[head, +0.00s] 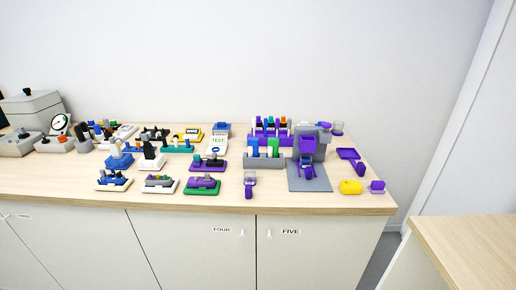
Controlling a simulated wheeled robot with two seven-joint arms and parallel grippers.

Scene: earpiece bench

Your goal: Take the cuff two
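Neither of my grippers shows in the head view. No thing on the bench can be read as marked "cuff two", so I cannot tell which one it is. Small candidates at the right end of the bench are a yellow rounded piece (350,187) and a purple piece (377,186) beside it. A small clear-and-purple piece (249,184) lies alone near the front edge. A grey stand (310,180) with purple parts stands behind the yellow piece, to its left.
The wooden bench top (300,203) carries several small fixtures at the middle and left. A grey rack (264,162) holds coloured parts. A grey box (32,110) and a dial gauge (60,124) stand far left. Cupboard doors are below. Another wooden surface (470,245) is at right.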

